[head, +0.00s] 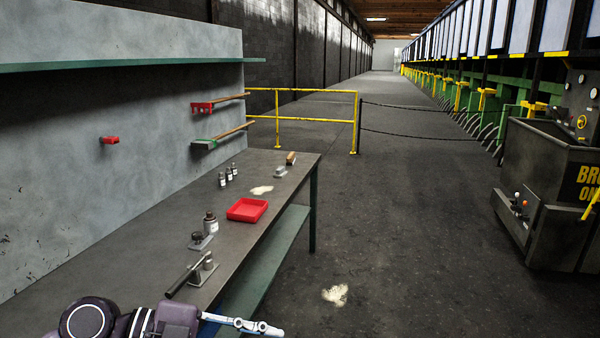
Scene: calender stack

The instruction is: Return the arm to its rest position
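My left arm (115,322) comes in at the bottom left, in front of the near end of the workbench. Its gripper (262,327) is a slim white and blue shape pointing right, seen nearly edge-on at the bottom edge. I cannot tell whether its fingers are apart or together, and I see nothing held in it. Part of the arm is cut off by the frame. My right gripper is not in view.
A yellow rail (318,120) and dark machine (545,190) stand beyond.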

